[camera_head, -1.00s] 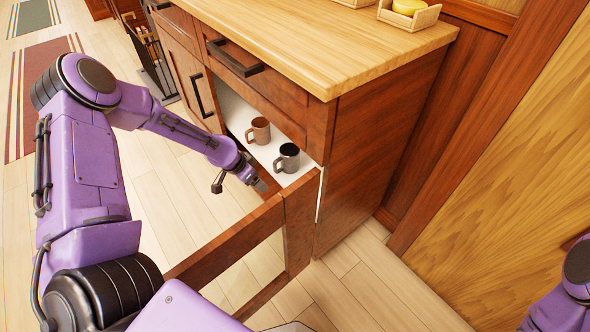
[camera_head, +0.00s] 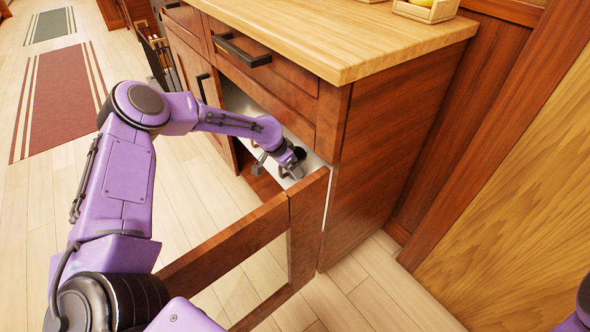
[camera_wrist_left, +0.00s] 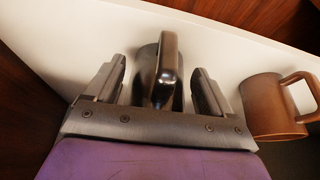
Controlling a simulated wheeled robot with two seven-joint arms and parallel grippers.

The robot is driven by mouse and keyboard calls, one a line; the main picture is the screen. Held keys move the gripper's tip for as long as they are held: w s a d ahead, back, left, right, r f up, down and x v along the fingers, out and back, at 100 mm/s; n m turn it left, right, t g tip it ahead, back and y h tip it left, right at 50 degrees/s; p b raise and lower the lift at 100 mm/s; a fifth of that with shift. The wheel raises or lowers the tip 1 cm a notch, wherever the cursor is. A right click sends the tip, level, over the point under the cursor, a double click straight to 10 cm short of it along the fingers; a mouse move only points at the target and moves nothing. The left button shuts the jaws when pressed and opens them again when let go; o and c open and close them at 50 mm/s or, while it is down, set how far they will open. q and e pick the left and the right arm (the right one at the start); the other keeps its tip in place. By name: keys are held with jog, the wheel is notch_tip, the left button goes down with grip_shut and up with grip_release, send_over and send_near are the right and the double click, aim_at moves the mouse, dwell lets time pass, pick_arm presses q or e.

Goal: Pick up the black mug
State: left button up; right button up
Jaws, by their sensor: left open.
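The black mug (camera_wrist_left: 146,75) stands on the white shelf inside the open cabinet, its handle (camera_wrist_left: 168,68) facing my left wrist camera. In the head view only a small dark part of the mug (camera_head: 299,153) shows past my gripper. My left gripper (camera_wrist_left: 160,80) is open, with one finger on each side of the mug and its handle; I cannot tell if they touch. In the head view the left gripper (camera_head: 287,171) reaches into the cabinet opening. My right gripper is not in view; only a piece of my right arm shows at the right edge.
A brown mug (camera_wrist_left: 272,106) stands close beside the left gripper on the shelf (camera_wrist_left: 75,35).

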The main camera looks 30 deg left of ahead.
pick_arm(q)
jog(key=shift+r, duration=0.1)
jog(key=c, duration=1.1)
jog(key=shift+r, duration=0.1)
